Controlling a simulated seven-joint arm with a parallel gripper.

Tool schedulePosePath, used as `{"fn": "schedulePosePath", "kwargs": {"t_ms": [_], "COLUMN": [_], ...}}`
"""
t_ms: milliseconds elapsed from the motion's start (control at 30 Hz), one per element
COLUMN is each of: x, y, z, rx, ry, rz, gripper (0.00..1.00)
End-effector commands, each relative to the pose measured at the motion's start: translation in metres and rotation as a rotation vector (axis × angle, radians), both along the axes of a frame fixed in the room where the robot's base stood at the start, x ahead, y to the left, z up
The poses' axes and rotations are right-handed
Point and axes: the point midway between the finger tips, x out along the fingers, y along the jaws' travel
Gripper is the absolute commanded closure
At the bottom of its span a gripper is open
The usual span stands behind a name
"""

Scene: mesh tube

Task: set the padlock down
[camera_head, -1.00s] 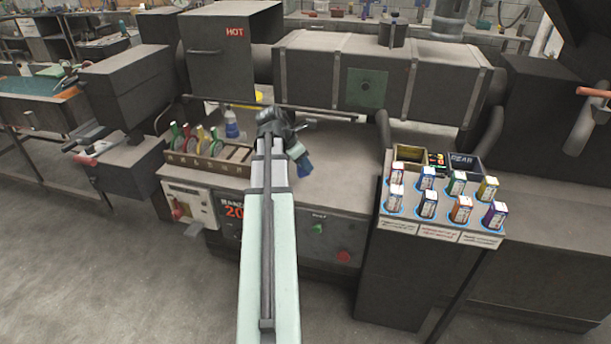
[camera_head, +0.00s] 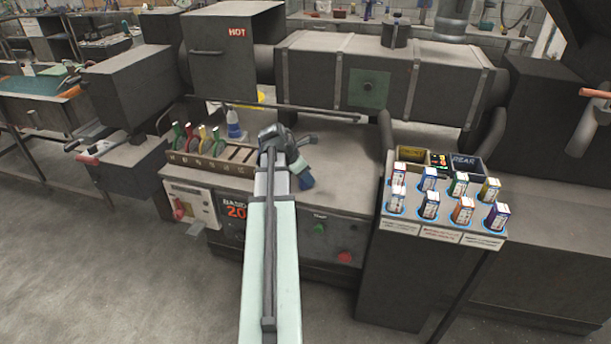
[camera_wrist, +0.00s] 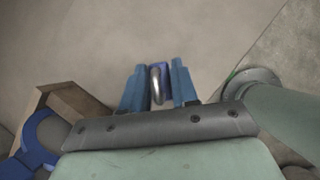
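The padlock (camera_wrist: 166,80) shows in the wrist view between the two blue fingers of my gripper (camera_wrist: 160,88). It has a blue-purple body and a silver shackle pointing toward the camera. The fingers lie close against both sides of the body, shut on it. In the head view my gripper (camera_head: 305,180) is over the grey bench top (camera_head: 345,165), right of the tag rack, with its blue fingertips pointing down. The padlock cannot be made out there. Whether its underside touches the bench is hidden.
A wooden rack (camera_head: 205,160) with several coloured hasps stands left of my gripper, near a white-and-blue bottle (camera_head: 233,125). The bench right of my gripper is clear.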

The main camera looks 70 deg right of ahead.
Motion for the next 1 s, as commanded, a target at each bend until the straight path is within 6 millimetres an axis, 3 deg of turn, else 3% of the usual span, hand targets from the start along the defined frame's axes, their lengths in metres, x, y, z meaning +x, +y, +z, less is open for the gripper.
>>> {"fn": "schedulePosePath", "kwargs": {"t_ms": [233, 633, 1000], "x": [0.000, 0.002, 0.022], "y": [0.000, 0.002, 0.021], "z": [0.000, 0.008, 0.056], "rx": [0.000, -0.001, -0.003], "ry": [0.000, -0.001, -0.001], "rz": [0.000, 0.000, 0.001], "gripper": [0.47, 0.47, 0.47]}}
